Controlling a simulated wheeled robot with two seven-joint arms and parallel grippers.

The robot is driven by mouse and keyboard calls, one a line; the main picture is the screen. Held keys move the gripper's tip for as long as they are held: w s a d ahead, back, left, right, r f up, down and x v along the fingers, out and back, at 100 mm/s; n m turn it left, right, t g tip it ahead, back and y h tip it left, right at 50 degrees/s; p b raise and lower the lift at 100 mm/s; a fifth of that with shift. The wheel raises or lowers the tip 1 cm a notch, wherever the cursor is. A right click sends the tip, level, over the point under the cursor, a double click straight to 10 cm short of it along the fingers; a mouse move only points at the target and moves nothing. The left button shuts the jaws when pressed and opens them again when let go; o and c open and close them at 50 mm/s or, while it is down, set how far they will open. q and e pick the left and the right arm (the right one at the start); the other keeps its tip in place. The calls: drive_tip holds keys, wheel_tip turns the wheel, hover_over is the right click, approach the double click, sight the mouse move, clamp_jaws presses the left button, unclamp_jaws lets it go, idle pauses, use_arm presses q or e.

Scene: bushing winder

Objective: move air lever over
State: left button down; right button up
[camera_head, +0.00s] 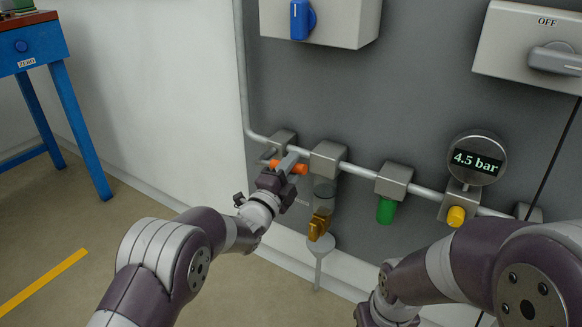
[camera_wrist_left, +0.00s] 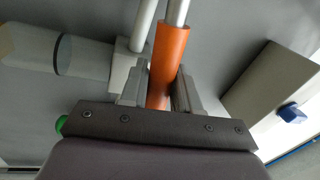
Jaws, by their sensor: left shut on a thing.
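The air lever (camera_head: 300,168) has an orange grip and sits on the pipe line at the lower left of the grey panel. In the head view it points sideways, roughly along the pipe. My left gripper (camera_head: 279,178) is at the lever and shut on its orange grip. In the left wrist view the orange grip (camera_wrist_left: 167,65) stands between the two fingers (camera_wrist_left: 158,95), with a metal rod beyond it. My right arm (camera_head: 440,275) comes in at the lower right, and its fingertips are not clearly visible.
Right of the lever along the pipe are a clear bowl with a brass drain (camera_head: 319,226), a green cap (camera_head: 386,211) and a gauge (camera_head: 478,161) reading 4.5 bar. Above are a box with a blue handle (camera_head: 300,20) and an OFF switch box (camera_head: 520,60). A blue table (camera_head: 35,48) stands far left.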

use_arm(q)
drive_tip(key=shift+f, duration=0.25)
drive_tip(key=c, duration=1)
unclamp_jaws()
drive_tip(key=shift+o, duration=0.2)
drive_tip(key=shift+r, duration=0.1)
drive_tip(key=shift+s+a+p, duration=0.25)
drive_tip(key=shift+s+p, duration=0.05)
drive_tip(key=p+v, duration=0.5)
drive_tip(key=v, duration=0.7)
